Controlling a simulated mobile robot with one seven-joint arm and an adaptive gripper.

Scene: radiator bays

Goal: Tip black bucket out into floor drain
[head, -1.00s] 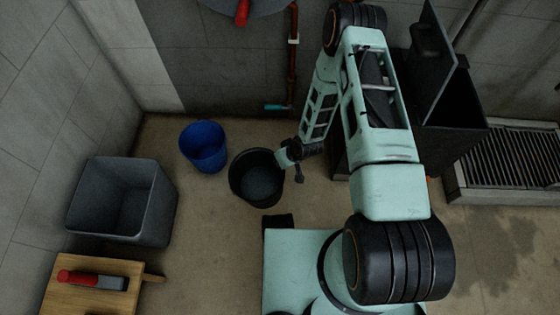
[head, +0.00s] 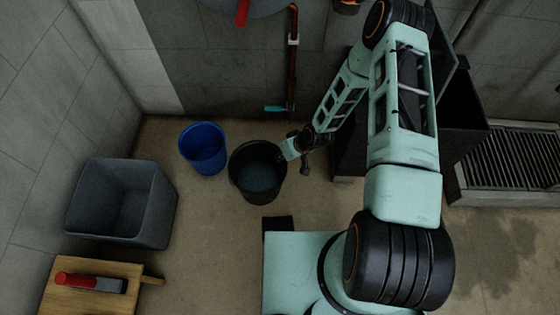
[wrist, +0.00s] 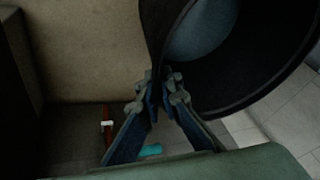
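The black bucket (head: 255,197) is left of my gripper in the head view, upright or nearly so, with a grey-blue liquid surface inside. My gripper (head: 287,150) is at its right rim. In the wrist view the two fingers (wrist: 161,88) close on either side of the wall of the black bucket (wrist: 262,85), pinching the rim. The bucket appears slightly raised, but its underside is hidden. A slatted grate (head: 515,160), apparently the floor drain, lies at the far right in a raised pale surround, beyond my arm.
A blue bucket (head: 203,150) stands close left of the black one. A grey bin (head: 150,215) and a wooden table (head: 60,300) with a red-handled tool (head: 90,281) are at left. A dark lidded box (head: 460,120) stands between my arm and the grate. A pipe (head: 292,60) runs down the back wall.

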